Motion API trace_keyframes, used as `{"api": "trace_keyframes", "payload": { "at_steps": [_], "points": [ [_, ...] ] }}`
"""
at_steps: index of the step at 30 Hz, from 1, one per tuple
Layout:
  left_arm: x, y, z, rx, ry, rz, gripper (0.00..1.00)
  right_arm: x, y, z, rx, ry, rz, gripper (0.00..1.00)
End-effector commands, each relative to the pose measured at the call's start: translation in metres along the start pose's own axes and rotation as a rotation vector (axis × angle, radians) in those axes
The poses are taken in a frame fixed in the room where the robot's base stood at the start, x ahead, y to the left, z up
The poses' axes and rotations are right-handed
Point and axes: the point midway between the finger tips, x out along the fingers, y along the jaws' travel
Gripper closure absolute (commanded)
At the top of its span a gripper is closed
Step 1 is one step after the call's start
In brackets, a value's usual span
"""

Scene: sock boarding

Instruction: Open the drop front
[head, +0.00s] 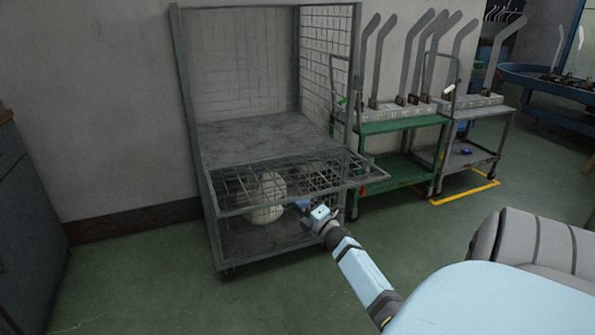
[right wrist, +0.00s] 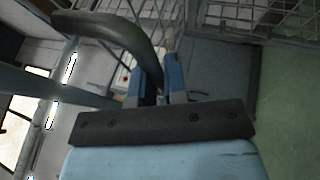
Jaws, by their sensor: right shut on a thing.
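The grey wire cage cart (head: 182,90) stands against the wall, with a solid shelf (head: 250,130) at mid-height. Its mesh drop front (head: 235,200) is folded down and juts out towards me, close to level, over the lower compartment. My right gripper (head: 321,212) is at the front edge of the drop front and is shut on it; the exact grip is partly hidden. In the right wrist view, the two blue fingers (right wrist: 161,78) are close together beside a dark, curved bar (right wrist: 120,32). My left gripper is out of view.
A pale rounded object (head: 267,190) shows through the mesh. A green cart (head: 395,127) with upright sock boards stands to the right, and a grey cart (head: 485,152) beyond it. A dark cabinet (head: 30,220) is at left. The green floor (head: 190,295) in front is clear.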

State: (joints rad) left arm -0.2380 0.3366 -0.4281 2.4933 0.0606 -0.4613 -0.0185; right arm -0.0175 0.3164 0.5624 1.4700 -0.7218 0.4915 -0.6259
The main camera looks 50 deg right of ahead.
Motion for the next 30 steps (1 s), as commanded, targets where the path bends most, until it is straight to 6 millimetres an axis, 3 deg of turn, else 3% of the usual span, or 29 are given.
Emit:
{"api": "trace_keyframes", "payload": {
  "at_steps": [12, 13, 16, 30],
  "points": [
    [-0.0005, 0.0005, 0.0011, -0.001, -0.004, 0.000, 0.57, 0.0005, 0.0002, 0.0010, 0.000, 0.001, 0.003, 1.00],
    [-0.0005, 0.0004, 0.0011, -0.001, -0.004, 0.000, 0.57, 0.0005, 0.0002, 0.0010, 0.000, 0.001, 0.003, 0.83],
    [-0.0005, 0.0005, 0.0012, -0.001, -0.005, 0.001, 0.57, 0.0006, 0.0003, 0.0011, -0.001, 0.001, 0.003, 0.63],
    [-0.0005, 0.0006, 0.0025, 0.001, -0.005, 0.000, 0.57, -0.0002, -0.0019, 0.0002, 0.000, 0.003, 0.003, 0.63]
  ]
}}
